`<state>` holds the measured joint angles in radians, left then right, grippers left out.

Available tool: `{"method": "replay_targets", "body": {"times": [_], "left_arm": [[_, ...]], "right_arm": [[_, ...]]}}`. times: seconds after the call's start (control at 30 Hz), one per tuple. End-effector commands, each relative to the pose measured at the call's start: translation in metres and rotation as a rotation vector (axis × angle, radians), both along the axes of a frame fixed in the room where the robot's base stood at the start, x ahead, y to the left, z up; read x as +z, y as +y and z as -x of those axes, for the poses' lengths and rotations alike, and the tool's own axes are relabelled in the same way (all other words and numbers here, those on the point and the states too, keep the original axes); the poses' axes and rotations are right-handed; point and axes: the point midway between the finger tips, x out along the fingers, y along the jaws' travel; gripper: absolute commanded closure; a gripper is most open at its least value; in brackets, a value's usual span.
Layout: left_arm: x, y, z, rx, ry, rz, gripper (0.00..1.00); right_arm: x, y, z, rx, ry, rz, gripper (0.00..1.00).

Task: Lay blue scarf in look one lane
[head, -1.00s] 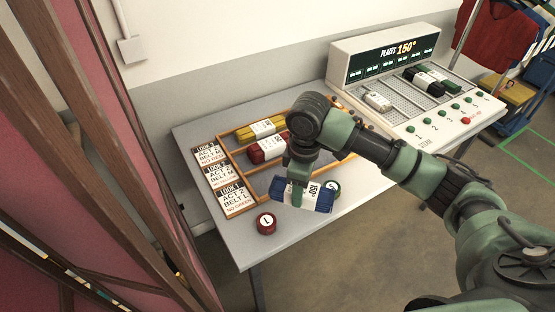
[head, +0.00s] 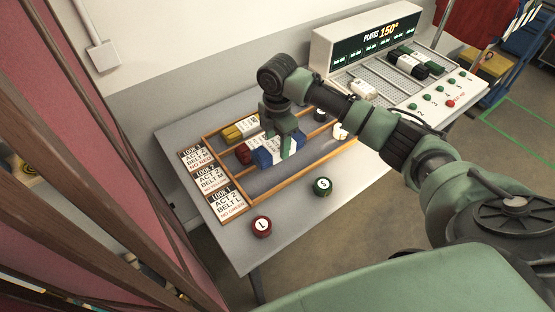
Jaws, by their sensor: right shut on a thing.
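The blue scarf (head: 264,157) is a rolled bundle with a white label band, in the middle of the head view. My right gripper (head: 284,146) is shut on it from above. The scarf shows over the middle part of the wooden lane rack (head: 281,186), partly hiding a red roll (head: 242,154); I cannot tell its exact height. The look one lane is the front lane, beside the LOOK 1 card (head: 227,203), and its visible part looks empty. My left gripper is not in view.
A yellow roll (head: 238,131) lies in the back lane. A red numbered puck (head: 261,227) and a green one (head: 322,186) stand on the table (head: 285,231) in front of the rack.

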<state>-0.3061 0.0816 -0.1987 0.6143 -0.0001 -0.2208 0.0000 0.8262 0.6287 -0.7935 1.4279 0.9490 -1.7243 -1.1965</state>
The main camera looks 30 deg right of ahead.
Motion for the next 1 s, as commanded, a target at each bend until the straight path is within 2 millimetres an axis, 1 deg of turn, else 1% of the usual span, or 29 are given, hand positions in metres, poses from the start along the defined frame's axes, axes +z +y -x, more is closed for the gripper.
{"method": "replay_targets", "body": {"times": [0.03,0.1,0.2,0.37,0.5,0.6,0.7,1.0], "left_arm": [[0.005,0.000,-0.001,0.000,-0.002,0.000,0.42],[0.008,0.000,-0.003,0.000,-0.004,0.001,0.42],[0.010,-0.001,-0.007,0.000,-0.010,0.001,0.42],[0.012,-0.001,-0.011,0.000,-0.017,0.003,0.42],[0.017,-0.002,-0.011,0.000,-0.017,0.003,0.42],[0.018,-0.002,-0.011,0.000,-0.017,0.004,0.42],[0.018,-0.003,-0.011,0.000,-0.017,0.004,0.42],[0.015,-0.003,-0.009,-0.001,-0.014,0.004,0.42]], "right_arm": [[-0.011,0.000,0.001,0.000,0.005,0.001,0.95],[-0.025,0.001,0.001,-0.001,0.004,0.000,0.95],[-0.039,0.000,0.000,-0.001,0.000,0.000,0.95],[-0.052,0.000,0.000,0.000,0.001,0.000,0.95],[-0.074,0.001,0.000,-0.001,0.002,0.000,0.95],[-0.085,0.000,0.000,0.000,0.000,0.000,0.95],[-0.089,0.001,0.000,0.001,-0.002,0.000,0.95],[-0.092,0.001,0.000,0.000,-0.001,0.000,0.95]]}}
